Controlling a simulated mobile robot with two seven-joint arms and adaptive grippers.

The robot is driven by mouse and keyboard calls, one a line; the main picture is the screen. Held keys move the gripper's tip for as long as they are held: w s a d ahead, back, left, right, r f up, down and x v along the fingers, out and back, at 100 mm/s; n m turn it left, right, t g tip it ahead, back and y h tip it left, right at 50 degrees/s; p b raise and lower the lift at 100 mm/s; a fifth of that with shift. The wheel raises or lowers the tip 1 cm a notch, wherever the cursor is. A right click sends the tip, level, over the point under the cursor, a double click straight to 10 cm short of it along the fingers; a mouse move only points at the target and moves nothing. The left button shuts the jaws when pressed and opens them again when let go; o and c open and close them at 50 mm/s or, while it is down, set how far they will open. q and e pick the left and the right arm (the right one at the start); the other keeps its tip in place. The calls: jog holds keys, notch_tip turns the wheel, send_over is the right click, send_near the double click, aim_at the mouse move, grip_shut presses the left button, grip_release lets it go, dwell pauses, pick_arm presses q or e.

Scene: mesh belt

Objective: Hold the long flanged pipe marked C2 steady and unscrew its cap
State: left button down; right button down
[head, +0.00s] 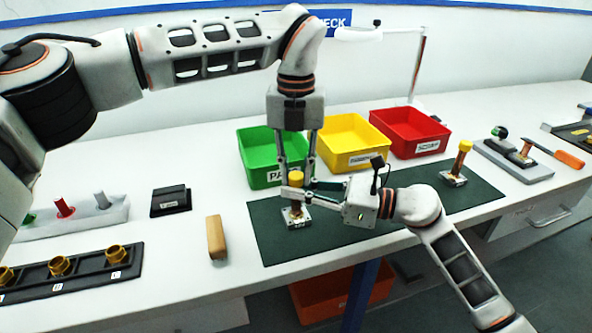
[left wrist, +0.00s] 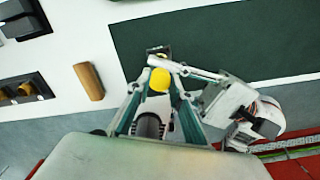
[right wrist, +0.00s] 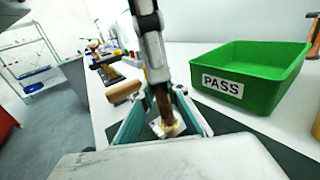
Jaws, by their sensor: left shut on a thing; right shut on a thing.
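A flanged pipe (head: 297,207) stands upright on the dark green mat (head: 352,236), its square flange down. Its marking is too small to read. Its yellow cap (head: 297,178) is on top, and the cap also shows in the left wrist view (left wrist: 160,79). My left gripper (head: 296,173) points down from above and is shut on the cap. My right gripper (head: 298,194) comes in from the right, shut on the pipe below the cap. In the right wrist view the copper-brown pipe (right wrist: 163,101) is between its fingers, with the upper part hidden by my left gripper.
Green (head: 262,172), yellow (head: 352,153) and red (head: 411,141) bins stand behind the mat. A second capped pipe (head: 458,163) stands at the mat's right. A wooden block (head: 216,238) and a black rack with brass fittings (head: 85,272) lie left.

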pick_arm(q)
jog(key=n, duration=0.5)
jog(key=shift+n, duration=0.3)
pick_arm(e)
jog(key=shift+f, duration=0.1)
pick_arm(q)
jog(key=n, duration=1.6)
jog(key=shift+n, duration=0.4)
jog(key=shift+r, duration=0.15)
jog(key=shift+r, duration=1)
